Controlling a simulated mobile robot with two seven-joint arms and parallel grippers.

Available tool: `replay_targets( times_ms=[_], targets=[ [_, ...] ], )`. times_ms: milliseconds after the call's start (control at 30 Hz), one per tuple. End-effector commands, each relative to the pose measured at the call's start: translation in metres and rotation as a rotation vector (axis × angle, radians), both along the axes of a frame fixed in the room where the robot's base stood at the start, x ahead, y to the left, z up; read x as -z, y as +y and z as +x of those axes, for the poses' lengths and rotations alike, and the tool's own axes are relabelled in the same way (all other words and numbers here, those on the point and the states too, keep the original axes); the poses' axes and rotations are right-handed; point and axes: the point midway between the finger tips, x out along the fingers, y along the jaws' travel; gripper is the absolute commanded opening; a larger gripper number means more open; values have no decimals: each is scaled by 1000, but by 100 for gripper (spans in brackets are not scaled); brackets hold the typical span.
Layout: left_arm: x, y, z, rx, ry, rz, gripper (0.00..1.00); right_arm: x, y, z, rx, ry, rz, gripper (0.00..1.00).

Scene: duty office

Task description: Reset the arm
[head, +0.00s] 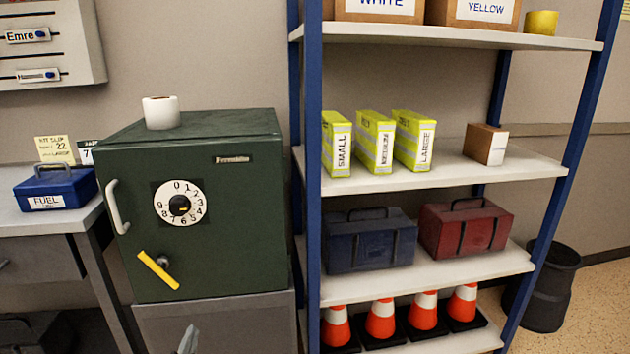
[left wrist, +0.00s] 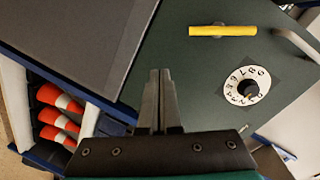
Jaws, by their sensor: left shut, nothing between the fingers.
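My left gripper (head: 188,341) shows only as a grey fingertip at the bottom edge of the head view, in front of the cabinet under the safe. In the left wrist view its two fingers (left wrist: 160,98) are pressed together with nothing between them. They are apart from the yellow lever (left wrist: 222,30) and the numbered dial (left wrist: 250,85) on the safe front. My right gripper is in neither view.
The green safe (head: 232,255) is closed, with a tape roll (head: 161,112) on top. A blue-post shelf (head: 312,230) with boxes, toolboxes and traffic cones (head: 381,317) stands at right.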

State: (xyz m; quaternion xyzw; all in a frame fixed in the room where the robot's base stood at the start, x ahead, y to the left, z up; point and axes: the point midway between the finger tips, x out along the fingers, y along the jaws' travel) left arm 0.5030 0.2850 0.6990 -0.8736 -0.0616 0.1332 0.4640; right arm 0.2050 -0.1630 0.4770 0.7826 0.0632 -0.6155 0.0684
Motion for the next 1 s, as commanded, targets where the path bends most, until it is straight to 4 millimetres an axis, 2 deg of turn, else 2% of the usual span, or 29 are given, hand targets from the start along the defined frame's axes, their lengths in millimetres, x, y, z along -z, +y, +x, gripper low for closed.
replay_targets(
  times_ms=[33,100,167,200,267,367,400,467,500,600,733,833,1000],
  targets=[
    [28,-9,-12,10,73,-61,0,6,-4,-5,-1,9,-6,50],
    [71,-21,-33,14,172,-155,0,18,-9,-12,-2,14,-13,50],
    [107,-31,-57,7,263,-233,0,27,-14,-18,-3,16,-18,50],
    [129,-38,-75,-3,322,-284,0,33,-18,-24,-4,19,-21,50],
    [161,-45,-106,-24,414,-355,0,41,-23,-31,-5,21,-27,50],
    [208,-55,-166,-81,567,-463,0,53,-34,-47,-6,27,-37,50],
    [225,-57,-192,-109,628,-499,0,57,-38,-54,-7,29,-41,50],
    [245,-59,-233,-158,714,-548,0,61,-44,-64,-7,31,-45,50],
    [256,-60,-259,-191,768,-576,0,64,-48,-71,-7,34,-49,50],
    [276,-58,-320,-277,881,-630,0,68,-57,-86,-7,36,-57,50],
    [288,-54,-377,-365,979,-666,0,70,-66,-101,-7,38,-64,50],
    [292,-52,-400,-402,1015,-679,0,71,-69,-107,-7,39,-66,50],
    [294,-51,-409,-418,1030,-684,0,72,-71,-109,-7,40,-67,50]
  ],
)
